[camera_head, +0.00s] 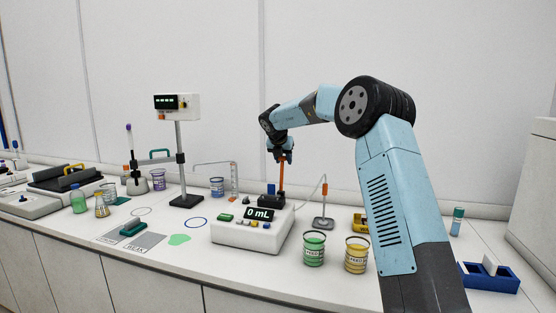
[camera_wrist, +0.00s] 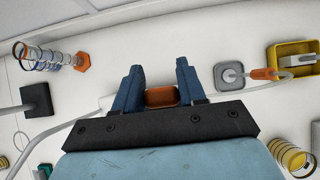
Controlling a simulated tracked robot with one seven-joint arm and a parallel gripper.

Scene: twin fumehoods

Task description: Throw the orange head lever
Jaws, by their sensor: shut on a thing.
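The orange head lever (camera_head: 281,174) stands upright on the pump unit (camera_head: 240,237), a white box whose display reads 0 mL. My gripper (camera_head: 280,154) is at the top of the lever, pointing down. In the wrist view, the lever's orange end (camera_wrist: 162,96) sits between the two blue fingers of my gripper (camera_wrist: 160,88). The gripper is shut on it. The lower part of the lever is hidden in the wrist view by my gripper body.
A green beaker (camera_head: 314,249) and a yellow beaker (camera_head: 356,254) stand right of the pump unit. A tube runs to a small grey stand (camera_head: 323,223). A post with a display head (camera_head: 177,107) rises at left. A blue tray (camera_head: 489,279) lies at far right.

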